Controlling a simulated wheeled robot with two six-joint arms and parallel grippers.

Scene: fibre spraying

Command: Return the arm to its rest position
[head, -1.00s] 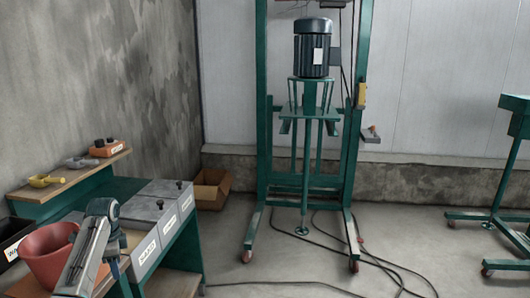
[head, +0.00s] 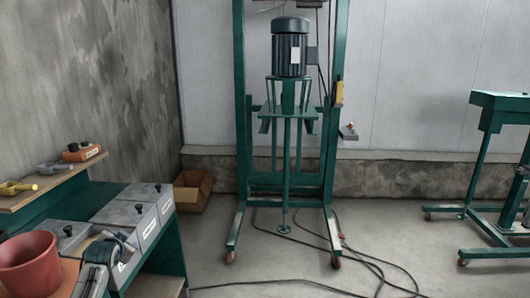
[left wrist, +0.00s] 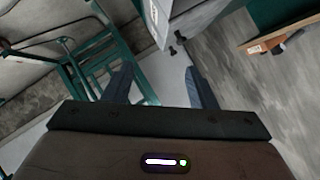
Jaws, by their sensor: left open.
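My left arm (head: 98,266) shows at the bottom left of the head view, beside the red bucket (head: 27,266) and in front of the grey lidded bins (head: 68,236). In the left wrist view my left gripper (left wrist: 160,88) is open, with its two fingers apart and nothing between them. The wrist view is tilted, with a grey bin (left wrist: 180,18) beyond the fingers. My right gripper is not in view.
A green mixer stand (head: 240,130) with a dark motor (head: 291,50) stands at the centre. Cables (head: 350,250) lie on the floor. A cardboard box (head: 192,190) sits by the wall. A green stand (head: 490,140) is at right. A yellow scoop (head: 17,188) lies on the shelf.

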